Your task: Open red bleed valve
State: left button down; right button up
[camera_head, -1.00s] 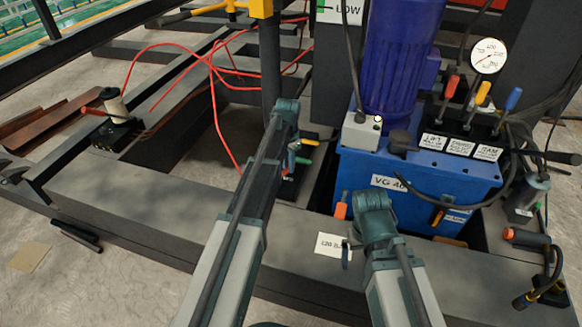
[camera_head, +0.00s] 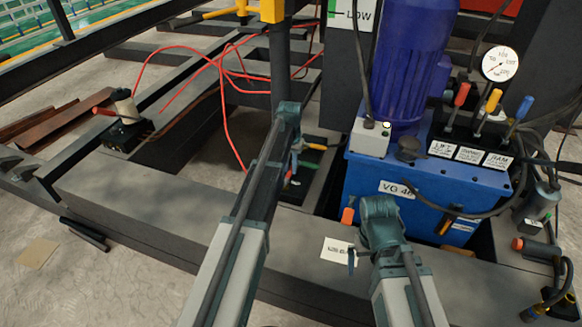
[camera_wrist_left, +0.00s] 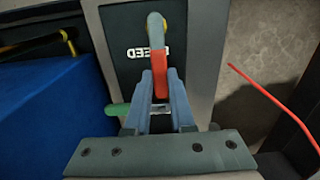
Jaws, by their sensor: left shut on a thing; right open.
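In the left wrist view the bleed valve's red lever (camera_wrist_left: 160,72) is a bent grey rod with a red sleeve, on a dark plate whose upside-down label (camera_wrist_left: 152,53) partly reads "EED". My left gripper (camera_wrist_left: 160,100) is shut on the red sleeve, one finger on each side. In the head view my left gripper (camera_head: 295,160) is low beside the dark post, and the lever is mostly hidden by my arm. My right gripper (camera_head: 356,252) is open and empty above the front beam, by a white label.
A green handle (camera_wrist_left: 118,109) is close beside my left fingers. The blue power unit (camera_head: 425,185) with red, yellow and blue levers stands to the right. An orange-tipped handle (camera_head: 347,215) is near my right gripper. Red hoses (camera_head: 222,80) lie behind at left.

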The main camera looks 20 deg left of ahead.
aim_at(290, 171)
pick_arm(q)
jog(key=c, duration=0.8)
grip_release()
jog(key=shift+o, duration=0.2)
jog(key=shift+r, duration=0.15)
pick_arm(e)
jog(key=shift+r, duration=0.2)
pick_arm(q)
notch_tip(290, 171, up, 14)
jog(key=p, duration=1.4)
jog(key=shift+f, duration=0.2)
pick_arm(e)
notch_tip(290, 171, up, 14)
jog(key=shift+f, duration=0.25)
